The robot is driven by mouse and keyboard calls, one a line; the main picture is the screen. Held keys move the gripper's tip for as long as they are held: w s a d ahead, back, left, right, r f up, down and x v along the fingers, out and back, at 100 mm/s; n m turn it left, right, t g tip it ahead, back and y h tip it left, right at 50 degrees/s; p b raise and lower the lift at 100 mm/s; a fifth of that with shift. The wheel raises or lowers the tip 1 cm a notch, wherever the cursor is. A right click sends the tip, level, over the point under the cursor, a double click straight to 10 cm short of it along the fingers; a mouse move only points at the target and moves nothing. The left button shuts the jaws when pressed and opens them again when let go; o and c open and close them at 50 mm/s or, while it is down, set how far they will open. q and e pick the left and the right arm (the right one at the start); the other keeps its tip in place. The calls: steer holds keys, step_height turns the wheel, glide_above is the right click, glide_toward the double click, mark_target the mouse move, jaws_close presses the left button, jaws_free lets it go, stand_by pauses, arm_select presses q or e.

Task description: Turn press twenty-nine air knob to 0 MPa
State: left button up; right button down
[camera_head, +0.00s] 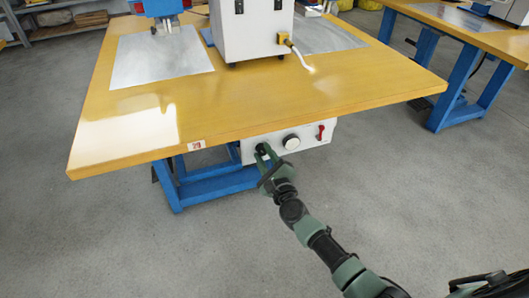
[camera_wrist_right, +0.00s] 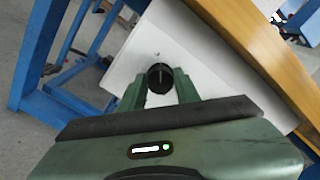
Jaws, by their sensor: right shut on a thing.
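The air knob (camera_wrist_right: 160,77) is a round black knob with a pale pointer line, on the front of a white control box (camera_wrist_right: 196,45) under the table edge. In the head view the knob is mostly hidden behind my right gripper (camera_head: 264,152). My right gripper also shows in the wrist view (camera_wrist_right: 160,92), its two green fingers on either side of the knob, shut on it. A round white gauge (camera_head: 291,142) and a red switch (camera_head: 321,132) sit to the right on the same box (camera_head: 312,142). The gauge reading is too small to tell. My left gripper is out of view.
The wooden table (camera_head: 240,110) overhangs the box, with a label reading 29 (camera_head: 196,145) on its front edge. Blue table legs (camera_head: 215,187) stand left of the box. Another table (camera_head: 480,35) is at right. The grey floor in front is clear.

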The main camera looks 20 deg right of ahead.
steer(key=n+p, duration=0.2)
steer(key=n, duration=0.6)
steer(key=shift+a+f, duration=0.1)
steer(key=shift+f, duration=0.05)
steer(key=n+p, duration=0.2)
steer(key=n, duration=0.6)
steer(key=shift+p, duration=0.35)
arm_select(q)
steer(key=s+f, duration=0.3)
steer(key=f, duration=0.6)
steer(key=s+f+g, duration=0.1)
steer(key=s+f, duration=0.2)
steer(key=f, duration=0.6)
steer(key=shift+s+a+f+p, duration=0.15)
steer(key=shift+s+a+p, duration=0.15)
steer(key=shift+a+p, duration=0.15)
arm_select(e)
steer(key=shift+s+f+n, duration=0.1)
steer(key=shift+f+n, duration=0.1)
steer(key=shift+n, duration=1.8)
steer(key=c, duration=1)
jaws_free()
steer(key=shift+c, duration=0.2)
steer(key=shift+r, duration=0.1)
